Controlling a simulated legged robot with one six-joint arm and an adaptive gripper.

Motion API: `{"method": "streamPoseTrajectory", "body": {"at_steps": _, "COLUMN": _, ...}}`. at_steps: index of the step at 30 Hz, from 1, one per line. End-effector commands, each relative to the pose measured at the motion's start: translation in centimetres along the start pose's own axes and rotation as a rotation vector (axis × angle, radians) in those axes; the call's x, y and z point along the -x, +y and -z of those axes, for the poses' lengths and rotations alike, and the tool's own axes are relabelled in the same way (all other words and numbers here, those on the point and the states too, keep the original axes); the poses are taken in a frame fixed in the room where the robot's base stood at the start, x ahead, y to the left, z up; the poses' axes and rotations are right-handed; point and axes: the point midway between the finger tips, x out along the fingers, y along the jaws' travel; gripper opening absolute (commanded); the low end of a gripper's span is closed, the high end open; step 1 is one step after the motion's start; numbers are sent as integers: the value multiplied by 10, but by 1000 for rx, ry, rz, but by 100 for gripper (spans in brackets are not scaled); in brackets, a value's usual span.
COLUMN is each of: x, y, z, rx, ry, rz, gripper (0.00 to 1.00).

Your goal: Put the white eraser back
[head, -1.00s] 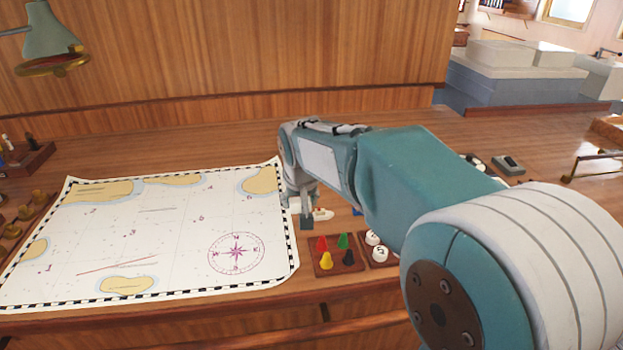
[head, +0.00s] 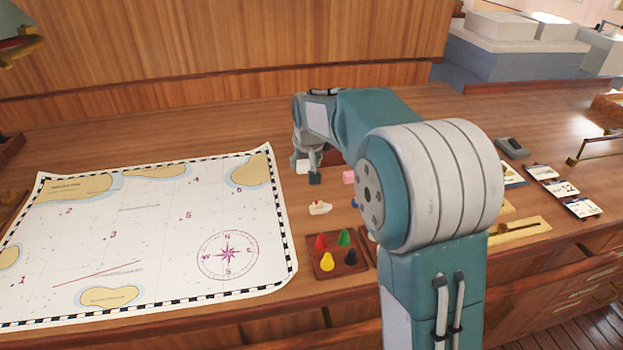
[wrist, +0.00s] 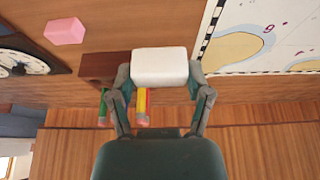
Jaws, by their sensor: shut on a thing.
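The white eraser (wrist: 160,67) is a small rounded block, held between the two fingers of my gripper (wrist: 160,82) in the wrist view. In the head view a bit of the white eraser (head: 302,167) shows at my gripper (head: 309,175), beyond the chart's right edge. My gripper is shut on it, and it seems to be above the desk; the exact height cannot be told. A pink eraser (wrist: 65,31) lies apart on the desk and also shows in the head view (head: 348,177).
A brown pencil holder (wrist: 98,66) with a yellow pencil (wrist: 142,105) and a green one is close behind the white eraser. The chart (head: 150,230) covers the left desk.

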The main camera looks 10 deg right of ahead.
Motion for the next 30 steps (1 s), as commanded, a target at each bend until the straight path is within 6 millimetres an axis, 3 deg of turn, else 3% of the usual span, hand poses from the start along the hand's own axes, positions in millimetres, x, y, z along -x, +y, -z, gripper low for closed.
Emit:
{"method": "streamPoseTrajectory", "body": {"at_steps": 3, "x": -27, "y": 10, "z": 3, "rx": -2, "ry": -6, "rz": 0, "gripper": 26}}
{"method": "streamPoseTrajectory", "body": {"at_steps": 6, "x": -42, "y": 15, "z": 7, "rx": -1, "ry": -3, "rz": 0, "gripper": 26}}
{"method": "streamPoseTrajectory", "body": {"at_steps": 13, "x": -58, "y": 21, "z": 10, "rx": 0, "ry": -3, "rz": 0, "gripper": 26}}
{"method": "streamPoseTrajectory", "body": {"at_steps": 18, "x": -83, "y": 22, "z": 2, "rx": 0, "ry": -6, "rz": 0, "gripper": 26}}
{"method": "streamPoseTrajectory", "body": {"at_steps": 29, "x": -91, "y": 22, "z": -1, "rx": 1, "ry": -2, "rz": 0, "gripper": 26}}
{"method": "streamPoseTrajectory", "body": {"at_steps": 30, "x": -91, "y": 22, "z": -1, "rx": 1, "ry": -2, "rz": 0, "gripper": 69}}
